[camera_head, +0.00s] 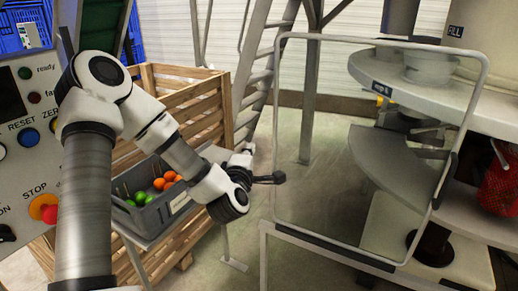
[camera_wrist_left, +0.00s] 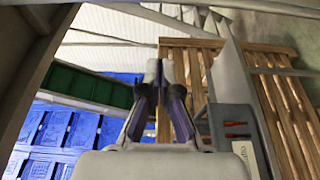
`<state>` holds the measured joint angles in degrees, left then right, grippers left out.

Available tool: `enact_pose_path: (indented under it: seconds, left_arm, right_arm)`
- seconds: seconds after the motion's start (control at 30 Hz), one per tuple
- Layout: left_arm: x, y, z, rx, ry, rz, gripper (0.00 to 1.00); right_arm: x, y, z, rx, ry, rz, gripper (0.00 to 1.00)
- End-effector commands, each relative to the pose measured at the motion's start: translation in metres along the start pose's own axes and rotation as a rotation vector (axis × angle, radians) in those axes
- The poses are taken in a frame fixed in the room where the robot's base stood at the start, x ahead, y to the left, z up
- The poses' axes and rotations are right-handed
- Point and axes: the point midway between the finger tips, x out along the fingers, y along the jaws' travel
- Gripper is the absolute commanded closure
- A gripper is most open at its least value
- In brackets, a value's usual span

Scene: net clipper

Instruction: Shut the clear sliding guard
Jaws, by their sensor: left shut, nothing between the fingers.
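The clear sliding guard (camera_head: 335,130) is a see-through panel with a pale rounded frame. It stands in front of the left part of the round machine in the head view, and the machine's right part, with a red net, is uncovered. Dark strips run along its lower edge and at its right side. My left gripper (camera_head: 279,177) is shut and empty, close to the guard's left edge; I cannot tell whether it touches. In the left wrist view, the closed fingers (camera_wrist_left: 158,85) show with nothing between them. My right gripper is not in view.
A grey crate (camera_head: 190,207) with green and orange fruit stands beside a wooden crate (camera_head: 205,95). A control panel (camera_head: 22,150) with buttons is at the left. A ladder (camera_head: 262,70) and post stand behind. The red net (camera_head: 500,185) hangs at the far right.

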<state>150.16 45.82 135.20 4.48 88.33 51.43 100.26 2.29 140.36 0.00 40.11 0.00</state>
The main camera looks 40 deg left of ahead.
Motion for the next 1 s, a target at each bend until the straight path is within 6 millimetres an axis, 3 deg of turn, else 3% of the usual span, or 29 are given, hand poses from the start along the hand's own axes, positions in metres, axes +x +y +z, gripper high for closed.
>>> enact_pose_path:
  seconds: [0.4, 0.63, 1.0]
  left_arm:
    - [0.085, 0.002, 0.005, 0.009, -0.004, 0.000, 1.00]
    - [0.071, 0.001, 0.035, 0.005, -0.004, -0.001, 1.00]
    - [0.070, 0.000, 0.038, 0.003, -0.002, -0.001, 1.00]
  right_arm:
    - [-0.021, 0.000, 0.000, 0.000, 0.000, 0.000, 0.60]
    - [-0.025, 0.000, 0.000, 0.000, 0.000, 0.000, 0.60]
    - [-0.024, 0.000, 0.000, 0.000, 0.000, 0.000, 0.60]
